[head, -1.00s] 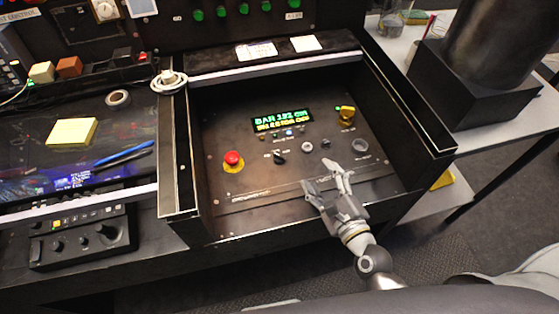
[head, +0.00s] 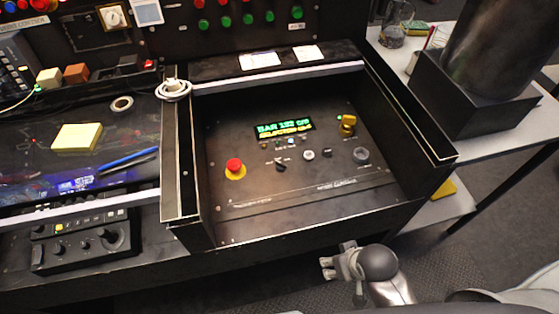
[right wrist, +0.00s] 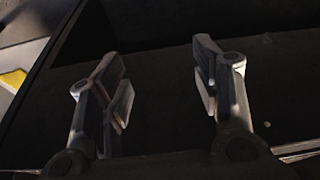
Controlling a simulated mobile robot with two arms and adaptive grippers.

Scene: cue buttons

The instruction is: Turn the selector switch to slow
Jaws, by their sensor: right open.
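The selector switch (head: 281,165) is a small black knob with tiny labels by it, on the black sloped panel (head: 250,195). In the head view it sits between the red button and a light round button. The labels and the exact pointer direction are too small to read. My right gripper (head: 334,260) is outside the front edge of the panel box, below and right of the switch, touching nothing I can see. In the right wrist view its two fingers (right wrist: 162,85) stand apart with nothing between them. My left gripper is not in view.
The space over the panel is clear.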

